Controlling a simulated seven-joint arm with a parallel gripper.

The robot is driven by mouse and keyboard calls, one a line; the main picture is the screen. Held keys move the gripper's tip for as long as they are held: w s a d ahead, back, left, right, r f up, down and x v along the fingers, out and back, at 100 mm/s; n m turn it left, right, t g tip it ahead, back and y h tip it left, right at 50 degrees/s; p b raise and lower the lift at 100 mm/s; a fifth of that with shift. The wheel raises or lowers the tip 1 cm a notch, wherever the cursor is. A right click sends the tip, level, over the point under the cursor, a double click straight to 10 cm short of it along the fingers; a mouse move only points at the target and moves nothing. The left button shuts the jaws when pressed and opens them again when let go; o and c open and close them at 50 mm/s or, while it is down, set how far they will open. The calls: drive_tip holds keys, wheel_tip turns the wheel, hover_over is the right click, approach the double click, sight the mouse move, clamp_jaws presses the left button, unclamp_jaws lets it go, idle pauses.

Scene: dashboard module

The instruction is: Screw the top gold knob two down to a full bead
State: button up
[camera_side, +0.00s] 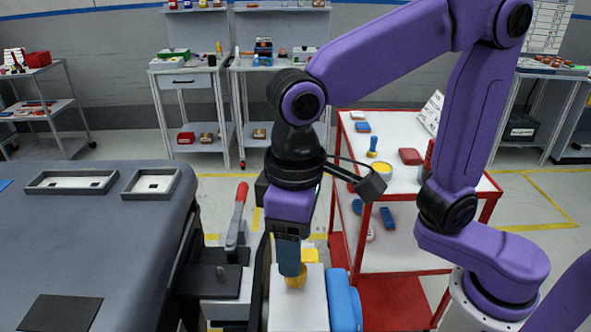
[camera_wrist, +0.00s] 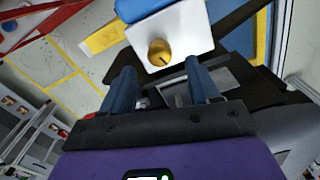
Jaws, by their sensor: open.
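A gold knob (camera_side: 296,279) sits on top of a white block (camera_side: 300,309) in the side view. In the wrist view the knob (camera_wrist: 160,52) is round with a dark mark on it, on the white face of the block (camera_wrist: 190,25). My gripper (camera_side: 291,268) points down at the knob, and its fingers partly overlap it in the side view. In the wrist view my gripper (camera_wrist: 159,66) is open, with two blue fingers apart and the knob just beyond the tips, roughly between them. Contact cannot be told. I see only one gold knob.
A blue part (camera_side: 343,300) and a yellow part (camera_side: 310,255) adjoin the white block. A red-handled clamp (camera_side: 237,215) stands left of it, beside the dark dashboard panel (camera_side: 90,225). A red cart (camera_side: 400,258) with loose items stands behind right.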

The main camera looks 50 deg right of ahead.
wheel_tip(320, 180, up, 13)
idle(0.4)
drive_tip(key=s+d+f+n, duration=0.3)
drive_tip(key=s+d+f, duration=0.1)
drive_tip(key=d+f, duration=0.6)
drive_tip(key=s+d+f+n, duration=0.3)
drive_tip(key=s+d+f, duration=0.1)
drive_tip(key=d+f, duration=0.5)
drive_tip(key=shift+s+d+f, duration=0.25)
drive_tip(key=shift+d+f, duration=0.15)
drive_tip(key=shift+d, duration=0.55)
idle(0.7)
